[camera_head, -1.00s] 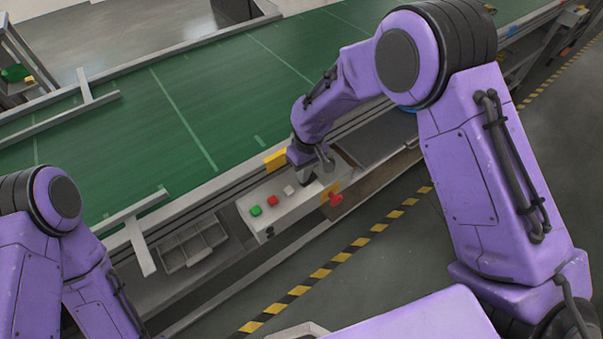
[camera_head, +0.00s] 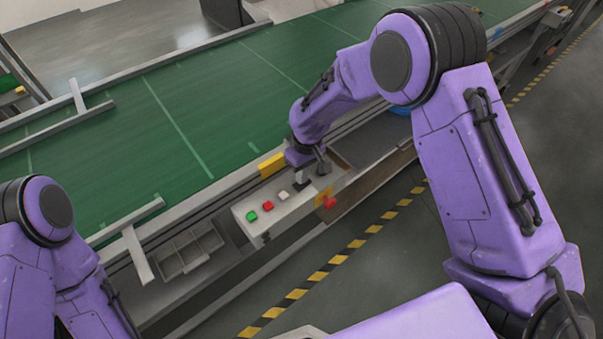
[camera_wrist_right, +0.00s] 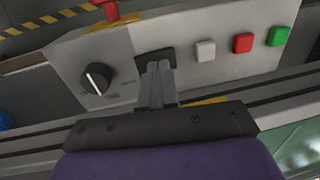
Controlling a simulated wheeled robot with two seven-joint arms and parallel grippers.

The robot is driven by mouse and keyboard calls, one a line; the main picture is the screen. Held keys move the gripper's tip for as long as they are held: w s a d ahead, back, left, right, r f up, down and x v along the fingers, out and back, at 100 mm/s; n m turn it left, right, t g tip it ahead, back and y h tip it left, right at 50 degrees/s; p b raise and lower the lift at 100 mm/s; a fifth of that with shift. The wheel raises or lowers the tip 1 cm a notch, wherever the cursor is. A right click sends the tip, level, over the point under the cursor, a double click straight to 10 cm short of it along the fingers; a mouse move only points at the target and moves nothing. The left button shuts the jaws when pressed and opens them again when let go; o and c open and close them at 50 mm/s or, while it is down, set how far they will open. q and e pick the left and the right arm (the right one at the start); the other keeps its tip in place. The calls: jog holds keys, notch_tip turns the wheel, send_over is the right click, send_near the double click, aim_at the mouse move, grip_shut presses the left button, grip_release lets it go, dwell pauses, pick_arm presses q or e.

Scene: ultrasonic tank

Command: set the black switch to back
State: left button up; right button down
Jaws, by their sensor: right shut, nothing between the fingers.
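A black switch (camera_wrist_right: 152,55) is set in the top face of a grey-white control box (camera_head: 250,226), beside a white button. In the head view its dark plate (camera_head: 303,185) shows under my right gripper (camera_head: 301,178). In the wrist view my right gripper (camera_wrist_right: 157,68) is shut, with its fingertips together right at the switch and nothing held. The fingers hide part of the switch, so its tilt cannot be told, nor whether they touch it. My left arm shows at the left of the head view, but its gripper is out of view.
White (camera_wrist_right: 205,50), red (camera_wrist_right: 243,43) and green (camera_wrist_right: 280,36) buttons line the box on one side of the switch; a black rotary knob (camera_wrist_right: 97,78) is on the other. A red mushroom button (camera_head: 328,202) sticks out in front. The green conveyor (camera_head: 130,130) runs behind.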

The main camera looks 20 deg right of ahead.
aim_at(297, 187)
notch_tip(297, 187, up, 4)
jog(key=p, duration=0.3)
jog(key=shift+a+p, duration=0.15)
jog(key=shift+p, duration=0.2)
notch_tip(297, 187, up, 10)
jog(key=a+b, duration=0.1)
jog(key=b, duration=0.2)
jog(key=shift+s+a+f, duration=0.15)
jog(key=shift+s+a, duration=0.05)
jog(key=shift+s, duration=0.25)
